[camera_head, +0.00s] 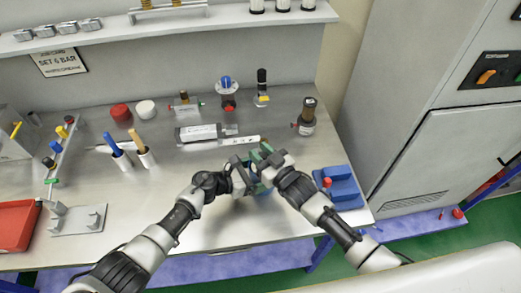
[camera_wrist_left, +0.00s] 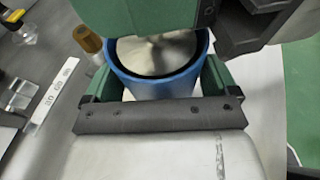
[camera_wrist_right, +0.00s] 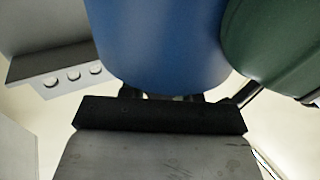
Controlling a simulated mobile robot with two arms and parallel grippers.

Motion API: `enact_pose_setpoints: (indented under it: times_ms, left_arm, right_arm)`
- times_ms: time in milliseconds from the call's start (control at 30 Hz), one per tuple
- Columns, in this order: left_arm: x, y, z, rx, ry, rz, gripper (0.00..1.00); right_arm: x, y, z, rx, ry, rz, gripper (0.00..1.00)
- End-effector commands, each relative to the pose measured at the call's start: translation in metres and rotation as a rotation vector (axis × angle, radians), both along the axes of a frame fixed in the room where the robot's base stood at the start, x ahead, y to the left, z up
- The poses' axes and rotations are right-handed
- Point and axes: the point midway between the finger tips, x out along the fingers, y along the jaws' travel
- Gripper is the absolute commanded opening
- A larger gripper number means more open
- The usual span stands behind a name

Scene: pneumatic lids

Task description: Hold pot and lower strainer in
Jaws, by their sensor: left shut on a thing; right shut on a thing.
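My left gripper (camera_head: 243,178) and right gripper (camera_head: 272,166) are close together above the front middle of the bench. In the left wrist view, the green fingers of my left gripper (camera_wrist_left: 158,85) are shut on a blue round pot (camera_wrist_left: 155,87), one on each side. Its open mouth shows a pale inside. A green and dark body, seemingly my right gripper, hangs over the pot's far rim. In the right wrist view, a blue rounded surface (camera_wrist_right: 155,45) fills the middle. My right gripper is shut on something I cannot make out. I cannot identify the strainer for certain.
A blue tray-like block (camera_head: 338,188) lies right of the grippers, near the bench edge. A dark-topped cylinder (camera_head: 306,116) stands back right. Bare bench (camera_head: 150,200) lies to the left.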

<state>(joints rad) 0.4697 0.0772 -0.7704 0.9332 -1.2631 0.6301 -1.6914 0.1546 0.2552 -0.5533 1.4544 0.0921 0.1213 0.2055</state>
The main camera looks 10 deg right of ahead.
Motion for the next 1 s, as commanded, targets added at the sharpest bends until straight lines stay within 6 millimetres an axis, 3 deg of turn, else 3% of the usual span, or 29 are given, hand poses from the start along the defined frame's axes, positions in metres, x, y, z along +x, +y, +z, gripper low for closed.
enact_pose_setpoints:
  times_ms: [267,300,467,767,1000]
  left_arm:
    - [-0.001,0.001,-0.002,0.005,0.001,0.001,0.68]
    - [-0.001,0.001,-0.002,0.004,0.002,0.001,0.68]
    - [-0.001,0.001,-0.002,0.004,0.001,0.001,0.68]
    - [0.0,0.001,-0.002,0.004,0.001,0.001,0.68]
    - [0.0,0.001,-0.002,0.004,0.001,0.002,0.68]
  right_arm:
    - [0.0,0.0,0.0,0.001,-0.002,0.0,0.0]
    - [0.0,0.0,0.0,0.001,-0.002,0.0,0.36]
    - [0.0,0.0,0.0,0.001,-0.002,0.0,0.61]
    - [-0.001,-0.001,-0.001,0.0,0.0,0.0,0.61]
    - [-0.03,-0.017,-0.002,0.0,0.002,0.0,0.61]
